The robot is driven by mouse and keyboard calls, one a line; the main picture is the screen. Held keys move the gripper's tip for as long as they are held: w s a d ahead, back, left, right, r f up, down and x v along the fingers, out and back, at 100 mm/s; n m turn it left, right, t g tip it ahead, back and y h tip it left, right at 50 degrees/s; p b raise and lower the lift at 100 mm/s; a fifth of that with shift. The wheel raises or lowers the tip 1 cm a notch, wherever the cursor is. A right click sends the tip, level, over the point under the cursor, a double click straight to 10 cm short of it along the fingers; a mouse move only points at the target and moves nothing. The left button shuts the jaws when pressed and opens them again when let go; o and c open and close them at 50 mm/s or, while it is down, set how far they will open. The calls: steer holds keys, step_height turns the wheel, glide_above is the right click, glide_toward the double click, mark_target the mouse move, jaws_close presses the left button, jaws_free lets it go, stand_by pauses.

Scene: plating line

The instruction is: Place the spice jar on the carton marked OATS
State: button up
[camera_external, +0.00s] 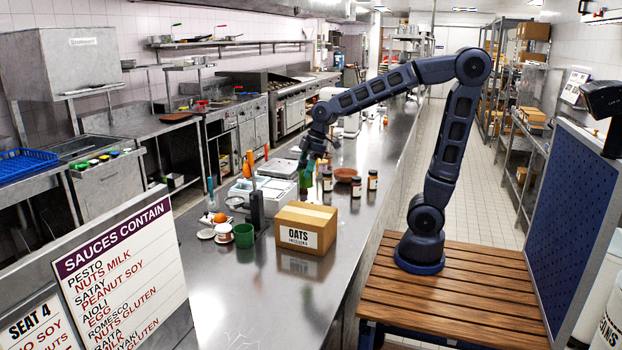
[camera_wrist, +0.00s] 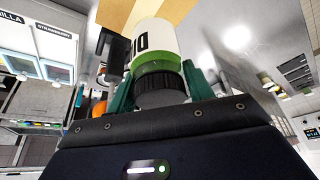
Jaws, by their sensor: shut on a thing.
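A jar (camera_wrist: 157,45) with a black lid, green contents and a white label is held between the green fingers of my gripper (camera_wrist: 160,85). The label's letters are only partly readable. In the external view my gripper (camera_external: 307,168) is above the steel counter, behind and above the OATS carton. The jar there is small and partly hidden by the fingers. The brown cardboard OATS carton (camera_external: 318,218) sits closed on the counter, its white label facing front. Its top looks bare. A brown cardboard surface, likely the carton (camera_wrist: 125,12), shows beyond the jar in the wrist view.
Several dark-lidded jars (camera_external: 356,187) and a brown bowl (camera_external: 346,174) stand behind the carton. A green mug (camera_external: 244,235), a dark upright stand (camera_external: 257,212) and white scales (camera_external: 270,190) are to its left. The counter (camera_external: 225,300) is clear in front.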

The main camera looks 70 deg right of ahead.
step_height(320, 180, down, 10)
steer(key=shift+f, duration=0.15)
stand_by(0.4)
steer(key=shift+f, duration=0.1)
steer(key=o, duration=1.1)
steer(key=v, duration=1.2)
steer(key=s+d+m+h, duration=0.1)
steer(key=s+d+m, duration=0.1)
steer(key=s, duration=0.3)
steer(key=s+d+m+t+h, duration=0.1)
steer(key=s+d+m, duration=0.2)
steer(key=s, duration=0.3)
steer(key=s+d+m+h, duration=0.1)
steer(key=s+d+m, duration=0.1)
steer(key=s+m, duration=0.2)
steer(key=shift+s+d+r, duration=0.15)
steer(key=shift+s+d, duration=0.05)
steer(key=shift+s, duration=0.25)
steer(key=shift+s+d+r, duration=0.1)
steer(key=shift+s+d, duration=0.05)
steer(key=shift+s, duration=0.3)
